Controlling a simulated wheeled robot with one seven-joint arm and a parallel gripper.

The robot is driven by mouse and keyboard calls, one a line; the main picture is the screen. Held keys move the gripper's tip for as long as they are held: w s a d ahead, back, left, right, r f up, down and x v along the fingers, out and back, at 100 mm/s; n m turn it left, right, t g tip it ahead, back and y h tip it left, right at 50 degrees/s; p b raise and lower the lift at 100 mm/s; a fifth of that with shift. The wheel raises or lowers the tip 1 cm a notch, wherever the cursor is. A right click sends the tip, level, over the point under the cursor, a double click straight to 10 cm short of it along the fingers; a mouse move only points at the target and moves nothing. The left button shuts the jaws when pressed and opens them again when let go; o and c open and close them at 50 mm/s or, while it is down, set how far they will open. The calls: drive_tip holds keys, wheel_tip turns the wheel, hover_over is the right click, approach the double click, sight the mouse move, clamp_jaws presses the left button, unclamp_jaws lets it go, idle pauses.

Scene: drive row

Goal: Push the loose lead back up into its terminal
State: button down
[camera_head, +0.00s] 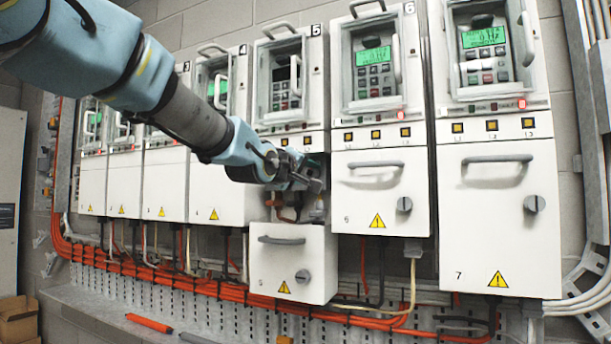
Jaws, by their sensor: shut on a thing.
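Drive 5 (290,88) has a dark display. Its lower front cover (292,262) hangs low, which leaves the terminal bay (318,208) above it exposed. My gripper (300,184) is at this bay, just under the drive's upper housing. It is shut, and what it holds seems to be the loose lead, though the fingers hide most of it. A brownish-orange piece (288,212) shows just below the gripper; I cannot tell whether it is part of the lead. The terminal itself is hidden behind the gripper.
Drive 6 (382,190) and drive 7 (505,215) stand to the right with covers closed and green displays lit. More drives stand left, partly behind my arm. Orange cables (200,284) run below. An orange tool (149,323) lies on the ledge.

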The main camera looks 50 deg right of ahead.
drive_tip(key=shift+f+n+b, duration=0.1)
drive_tip(key=shift+n+b, duration=0.5)
drive_tip(key=shift+n, duration=1.1)
drive_tip(key=c, duration=0.5)
unclamp_jaws()
drive_tip(key=v, duration=1)
drive_tip(key=shift+a+b, duration=0.4)
drive_tip(key=shift+c, duration=0.2)
